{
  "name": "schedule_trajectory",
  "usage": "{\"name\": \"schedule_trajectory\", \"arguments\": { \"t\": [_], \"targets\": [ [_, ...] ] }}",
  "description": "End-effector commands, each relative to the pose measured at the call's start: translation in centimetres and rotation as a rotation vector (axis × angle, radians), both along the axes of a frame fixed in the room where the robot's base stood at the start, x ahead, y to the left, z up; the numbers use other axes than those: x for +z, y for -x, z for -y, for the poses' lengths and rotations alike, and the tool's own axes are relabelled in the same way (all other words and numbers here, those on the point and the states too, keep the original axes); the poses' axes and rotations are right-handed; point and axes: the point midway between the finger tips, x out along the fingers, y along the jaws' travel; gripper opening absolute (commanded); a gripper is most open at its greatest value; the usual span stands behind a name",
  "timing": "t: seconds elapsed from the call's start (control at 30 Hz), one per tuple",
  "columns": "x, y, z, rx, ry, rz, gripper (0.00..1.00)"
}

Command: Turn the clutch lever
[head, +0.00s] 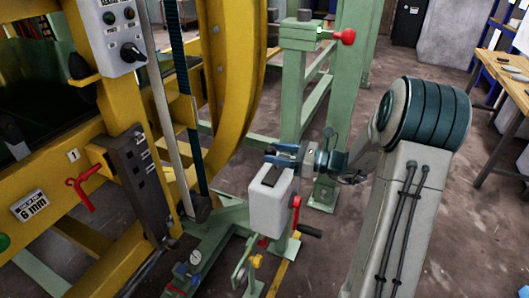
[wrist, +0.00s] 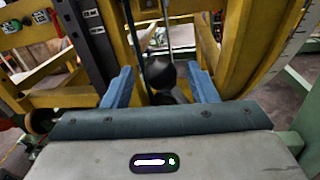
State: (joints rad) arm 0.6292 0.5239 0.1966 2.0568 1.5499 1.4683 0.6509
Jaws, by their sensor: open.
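The yellow frame with its curved ring (head: 238,70) stands close to the left. A red handle (head: 296,203) is on the white box's right side. A green post (head: 293,95) stands behind my gripper. A workbench (head: 505,72) is far right, with clear floor before it.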

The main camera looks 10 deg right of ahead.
Motion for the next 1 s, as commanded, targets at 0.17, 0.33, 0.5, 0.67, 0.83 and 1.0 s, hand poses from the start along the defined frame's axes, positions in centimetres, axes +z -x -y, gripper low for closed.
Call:
{"name": "schedule_trajectory", "arguments": {
  "t": [0.17, 0.33, 0.5, 0.67, 0.83, 1.0],
  "targets": [
    [0.0, -1.3, -2.4, 0.002, -0.001, 0.001, 0.53],
    [0.0, -1.8, -3.3, -0.001, 0.001, 0.001, 0.53],
    [0.0, -1.9, -3.5, -0.001, 0.000, 0.000, 0.53],
    [0.0, -1.9, -3.5, 0.000, 0.000, 0.000, 0.41],
    [0.0, -1.9, -3.5, 0.000, 0.000, 0.000, 0.00],
    [0.1, -1.9, -3.4, 0.001, -0.003, -0.005, 0.00]
  ]
}}
